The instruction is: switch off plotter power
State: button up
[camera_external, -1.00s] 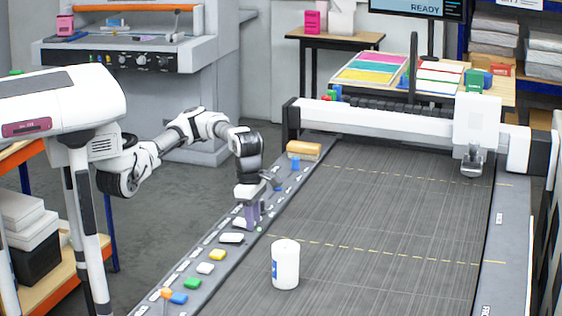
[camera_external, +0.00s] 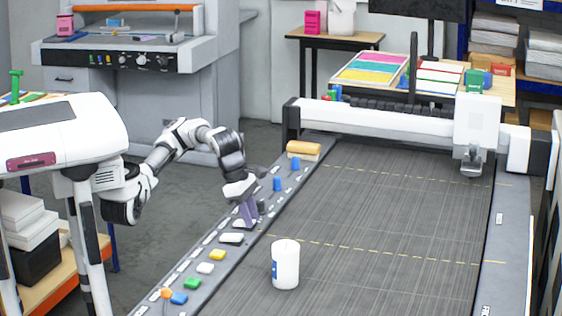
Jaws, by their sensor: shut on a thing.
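The plotter has a wide dark bed (camera_external: 375,215) with a grey control strip (camera_external: 215,268) along its left edge. My gripper (camera_external: 246,222) points down onto this strip, its fingers closed on a small control there. The fingers mostly hide that control, so its shape and position cannot be told. A white key (camera_external: 231,239) sits just in front of the fingers, and blue knobs (camera_external: 277,184) stand behind them. The monitor (camera_external: 417,10) at the top is dark.
A white cylinder (camera_external: 285,265) stands on the bed near the strip. Yellow (camera_external: 217,255), green (camera_external: 192,284) and other keys line the strip's near end. A tan block (camera_external: 303,147) sits at its far end. The plotter's white gantry (camera_external: 395,114) spans the back.

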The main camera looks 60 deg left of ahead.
jog(key=o, duration=1)
jog(key=shift+r, duration=0.15)
jog(key=v, duration=1.3)
jog(key=shift+s+a+r+b, duration=0.15)
jog(key=shift+r+b, duration=0.15)
